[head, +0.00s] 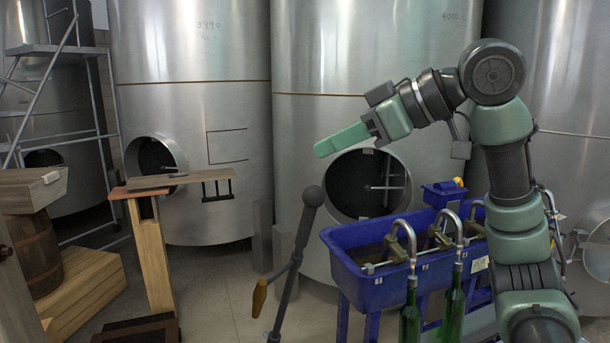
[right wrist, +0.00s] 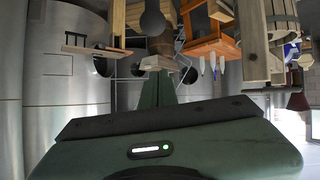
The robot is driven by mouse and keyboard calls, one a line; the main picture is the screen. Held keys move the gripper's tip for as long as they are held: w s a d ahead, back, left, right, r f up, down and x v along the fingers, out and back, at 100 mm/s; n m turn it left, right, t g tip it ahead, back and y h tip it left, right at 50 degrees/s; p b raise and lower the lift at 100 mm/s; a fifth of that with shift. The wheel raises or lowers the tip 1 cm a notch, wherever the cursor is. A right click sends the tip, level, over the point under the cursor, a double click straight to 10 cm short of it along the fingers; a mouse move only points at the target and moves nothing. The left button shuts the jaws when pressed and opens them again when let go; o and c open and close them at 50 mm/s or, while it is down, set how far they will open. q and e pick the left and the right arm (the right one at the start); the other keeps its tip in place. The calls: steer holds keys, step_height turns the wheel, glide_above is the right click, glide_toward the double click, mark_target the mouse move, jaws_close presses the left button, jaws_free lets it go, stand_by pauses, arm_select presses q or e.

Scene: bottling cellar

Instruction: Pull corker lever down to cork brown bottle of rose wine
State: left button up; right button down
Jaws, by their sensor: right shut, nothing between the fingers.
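A dark lever with a round knob (head: 312,197) stands in the lower middle of the head view, its shaft leaning down to the left and out of the frame. I take it for the corker lever. A dark round knob (right wrist: 152,21) also shows at the top of the right wrist view, which looks upside down. My right gripper (head: 321,150) is shut and empty, in front of the steel tanks. In the head view it appears above the knob and apart from it. I cannot make out a brown bottle. My left gripper is out of view.
A blue filler trough (head: 350,275) with curved spouts stands right of the lever, with green bottles (head: 410,325) below. A wooden stand (head: 152,255) is to the left, near a barrel (head: 36,258). Large steel tanks (head: 195,60) line the back. Some floor is bare between stand and lever.

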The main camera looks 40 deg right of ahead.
mark_target(314, 188)
steer(key=w+f, duration=0.1)
steer(key=f, duration=0.1)
steer(key=w+a+f, duration=0.1)
steer(key=w+f, duration=0.1)
steer(key=f, duration=0.1)
steer(key=shift+w+a+f, duration=0.15)
steer(key=shift+w+f, duration=0.2)
steer(key=shift+s+d+f, duration=0.15)
steer(key=shift+s+d, duration=0.05)
steer(key=shift+s, duration=0.1)
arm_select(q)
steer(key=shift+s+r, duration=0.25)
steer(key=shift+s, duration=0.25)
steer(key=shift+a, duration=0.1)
arm_select(e)
steer(key=shift+a, duration=0.1)
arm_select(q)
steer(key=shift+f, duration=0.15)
arm_select(e)
steer(key=shift+f, duration=0.1)
